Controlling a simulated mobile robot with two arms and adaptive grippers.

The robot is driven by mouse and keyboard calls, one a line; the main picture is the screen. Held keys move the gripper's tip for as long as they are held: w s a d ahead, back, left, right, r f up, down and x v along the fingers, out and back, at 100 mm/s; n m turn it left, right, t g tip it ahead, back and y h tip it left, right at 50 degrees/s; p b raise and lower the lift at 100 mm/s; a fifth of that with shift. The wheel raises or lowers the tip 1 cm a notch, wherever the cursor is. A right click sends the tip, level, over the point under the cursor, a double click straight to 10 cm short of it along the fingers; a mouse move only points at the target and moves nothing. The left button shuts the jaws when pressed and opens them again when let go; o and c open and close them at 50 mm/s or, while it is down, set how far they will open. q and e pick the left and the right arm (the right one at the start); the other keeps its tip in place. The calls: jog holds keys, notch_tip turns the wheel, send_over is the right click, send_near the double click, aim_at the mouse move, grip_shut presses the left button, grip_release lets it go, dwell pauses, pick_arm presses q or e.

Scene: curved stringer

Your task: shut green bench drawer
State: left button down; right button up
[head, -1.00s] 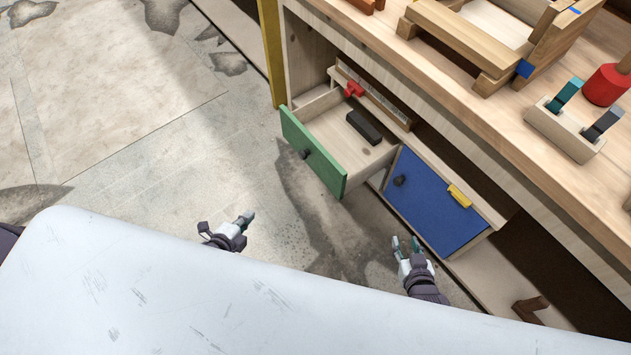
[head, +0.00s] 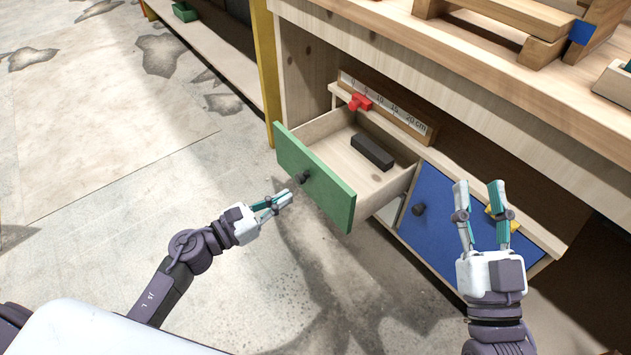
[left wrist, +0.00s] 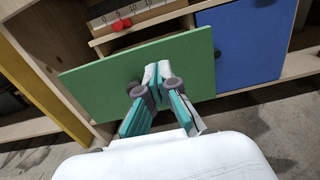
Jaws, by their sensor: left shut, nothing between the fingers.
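The green drawer (head: 318,182) of the bench stands open, pulled out toward me, with a dark knob (head: 304,176) on its front. A dark block (head: 372,152) lies inside it. My left gripper (head: 285,198) is shut and empty, just in front of the green front and left of the knob in the head view. My right gripper (head: 481,188) is open and empty, raised in front of the blue door.
A blue door (head: 425,215) with a dark knob is right of the drawer. A ruler rail (head: 395,112) with a red slider (head: 360,102) lies behind the drawer. The wooden bench top (head: 450,60) overhangs above. Floor to the left is clear.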

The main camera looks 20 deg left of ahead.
aim_at(325, 175)
pick_arm(q)
jog(key=x, duration=0.8)
jog(key=shift+w+d, duration=0.4)
jog(key=shift+w, duration=0.15)
pick_arm(e)
jog(key=shift+s+r+t, duration=0.15)
jog(key=shift+r+t, duration=0.15)
jog(key=shift+r, duration=0.05)
